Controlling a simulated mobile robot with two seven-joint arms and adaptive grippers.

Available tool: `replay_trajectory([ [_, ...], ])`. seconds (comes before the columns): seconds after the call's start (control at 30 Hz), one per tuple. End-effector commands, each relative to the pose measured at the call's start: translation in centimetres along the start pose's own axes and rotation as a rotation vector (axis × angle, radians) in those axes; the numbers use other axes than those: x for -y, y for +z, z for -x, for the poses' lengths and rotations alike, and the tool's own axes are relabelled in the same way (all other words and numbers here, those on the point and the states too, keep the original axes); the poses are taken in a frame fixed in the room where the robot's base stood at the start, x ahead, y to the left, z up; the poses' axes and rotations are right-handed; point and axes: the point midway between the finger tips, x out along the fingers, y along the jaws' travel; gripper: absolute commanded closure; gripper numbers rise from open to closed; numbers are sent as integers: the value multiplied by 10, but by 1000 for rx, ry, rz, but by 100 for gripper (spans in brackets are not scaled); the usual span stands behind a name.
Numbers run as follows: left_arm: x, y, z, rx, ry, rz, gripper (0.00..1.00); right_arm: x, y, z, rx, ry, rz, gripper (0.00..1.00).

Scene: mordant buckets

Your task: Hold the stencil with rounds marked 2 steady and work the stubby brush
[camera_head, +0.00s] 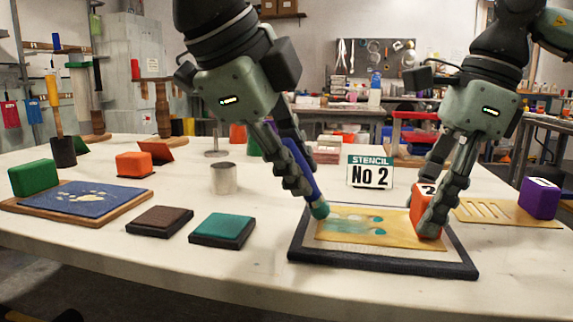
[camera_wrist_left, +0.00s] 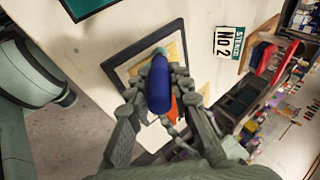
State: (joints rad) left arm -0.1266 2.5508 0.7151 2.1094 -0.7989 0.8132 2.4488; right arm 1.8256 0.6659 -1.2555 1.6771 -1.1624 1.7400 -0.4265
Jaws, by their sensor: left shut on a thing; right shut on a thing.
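The stencil (camera_head: 345,238), a thin yellowish plate, lies on a dark-framed board (camera_head: 383,266). Pale teal smears cover its left part and darker teal rounds show on it. An orange block marked 2 (camera_head: 424,197) stands at its right end. My right gripper (camera_head: 432,215) is shut on this block, which the fingers partly hide. My left gripper (camera_head: 298,182) is shut on the stubby brush (camera_head: 318,208), with a blue handle and teal tip. The tilted brush's tip is at the stencil's left edge; contact is unclear. In the left wrist view the brush (camera_wrist_left: 160,85) sits between the fingers.
A teal pad (camera_head: 222,229) and a brown pad (camera_head: 160,221) lie left of the board. A metal cup (camera_head: 224,178) stands behind them. A "STENCIL No 2" sign (camera_head: 370,173) stands behind the board. A slotted stencil (camera_head: 490,212) with a purple block (camera_head: 539,198) lies close on the right.

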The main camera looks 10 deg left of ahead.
Motion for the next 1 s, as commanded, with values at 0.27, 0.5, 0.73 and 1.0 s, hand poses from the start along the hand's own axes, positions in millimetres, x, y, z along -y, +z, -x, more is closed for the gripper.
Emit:
replay_trajectory([
  [0.27, -2, -22, -9, -1, 12, -1, 100, 0, 1, 0, 3, 0, 3, 77],
  [0.5, -1, -30, -10, 1, 10, 0, 100, -1, 2, 0, 4, 0, 3, 77],
  [0.73, -1, -48, -16, 0, 14, -1, 100, -1, 2, 0, 4, 0, 4, 77],
  [1.0, 2, -60, -16, 0, 8, 1, 100, -1, 2, 0, 4, 0, 3, 77],
])
